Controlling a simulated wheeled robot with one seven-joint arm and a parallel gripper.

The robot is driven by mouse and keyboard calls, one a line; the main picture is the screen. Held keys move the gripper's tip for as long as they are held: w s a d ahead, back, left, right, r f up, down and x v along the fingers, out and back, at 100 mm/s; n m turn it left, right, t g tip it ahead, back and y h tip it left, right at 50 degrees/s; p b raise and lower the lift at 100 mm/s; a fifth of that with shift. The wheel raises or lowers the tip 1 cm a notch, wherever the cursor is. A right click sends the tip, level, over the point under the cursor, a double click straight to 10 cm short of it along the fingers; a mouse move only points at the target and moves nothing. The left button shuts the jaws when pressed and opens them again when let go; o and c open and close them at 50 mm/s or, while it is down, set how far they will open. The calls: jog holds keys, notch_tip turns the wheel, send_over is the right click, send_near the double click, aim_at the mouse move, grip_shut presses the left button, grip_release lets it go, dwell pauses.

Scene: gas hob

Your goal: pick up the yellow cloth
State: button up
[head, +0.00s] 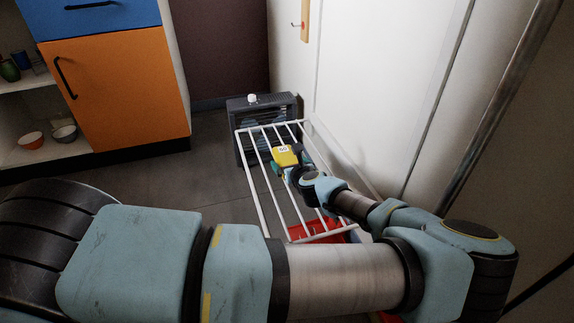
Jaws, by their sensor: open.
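A white wire rack (262,187) stands on the floor in the middle of the head view. My arm reaches over it from the right. My gripper (289,172) is at the rack's far half, small and partly hidden by my own wrist. It is open. A small yellow patch (284,153) with a white label-like mark shows right at the end of my gripper, above the rack bars. I cannot tell whether it is the yellow cloth or part of my gripper, or whether they touch. No other yellow cloth shows.
A dark grey heater-like box (247,108) with a white knob stands behind the rack. A red thing (322,228) lies beneath the rack's near end. A white wall or door (385,90) is close on the right. An orange cabinet (115,95) stands left, with free floor (185,180) before it.

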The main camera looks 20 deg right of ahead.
jog(key=shift+x, duration=0.9)
jog(key=shift+c, duration=0.2)
jog(key=c, duration=1.1)
